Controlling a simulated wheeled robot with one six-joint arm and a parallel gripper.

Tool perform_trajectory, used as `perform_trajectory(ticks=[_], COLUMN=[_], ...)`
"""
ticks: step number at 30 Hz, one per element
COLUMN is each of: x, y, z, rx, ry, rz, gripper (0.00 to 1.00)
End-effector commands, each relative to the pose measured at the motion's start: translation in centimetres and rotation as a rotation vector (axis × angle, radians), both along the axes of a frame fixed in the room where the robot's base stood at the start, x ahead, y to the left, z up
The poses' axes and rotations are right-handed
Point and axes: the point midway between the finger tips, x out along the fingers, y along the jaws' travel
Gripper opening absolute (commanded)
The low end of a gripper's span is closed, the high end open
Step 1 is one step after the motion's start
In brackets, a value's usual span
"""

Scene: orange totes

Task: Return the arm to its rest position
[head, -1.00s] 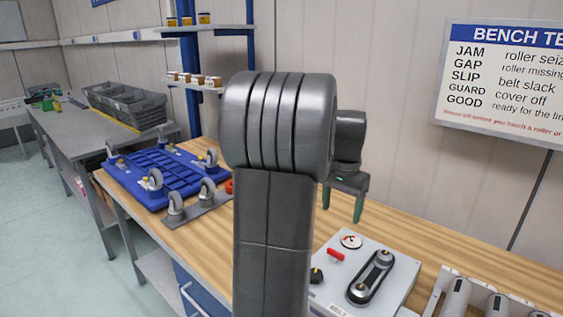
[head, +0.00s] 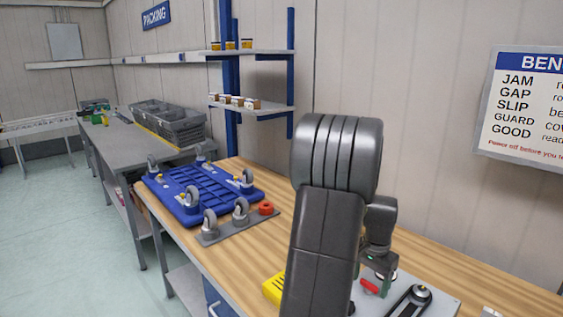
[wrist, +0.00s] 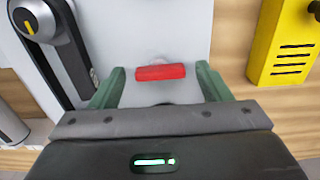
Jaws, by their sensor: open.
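My gripper (head: 378,280) is at the right of the head view, partly hidden behind my own dark arm. It hangs over a light grey test panel (head: 443,303). In the wrist view my gripper (wrist: 160,74) has its two green fingers spread apart. A red handle (wrist: 161,72) on the panel shows between the fingertips, with no finger seen closed on it. The red handle also shows just under the gripper in the head view (head: 369,286). How far the fingertips are above the panel is hard to tell.
A black belt unit (wrist: 55,45) is on the panel, and a yellow box (wrist: 283,45) stands beside it. A blue caster base (head: 205,190) and a grey caster plate (head: 235,227) lie on the wooden bench (head: 205,262). Shelves (head: 252,108) and a sign (head: 525,108) are behind.

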Motion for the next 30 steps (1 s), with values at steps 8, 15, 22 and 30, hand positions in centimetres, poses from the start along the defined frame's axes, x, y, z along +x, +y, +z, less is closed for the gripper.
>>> perform_trajectory(ticks=[8, 15, 22, 30], x=[0.0, 0.1, 0.1, 0.1], y=[0.0, -0.1, -0.1, -0.1], z=[0.1, 1.6, 5.8, 11.3], rx=[0.0, -0.002, -0.003, -0.003], ry=[-0.001, -0.005, -0.008, -0.006], rz=[0.004, -0.006, -0.007, -0.007], gripper=[0.71, 0.71, 0.71, 0.71])
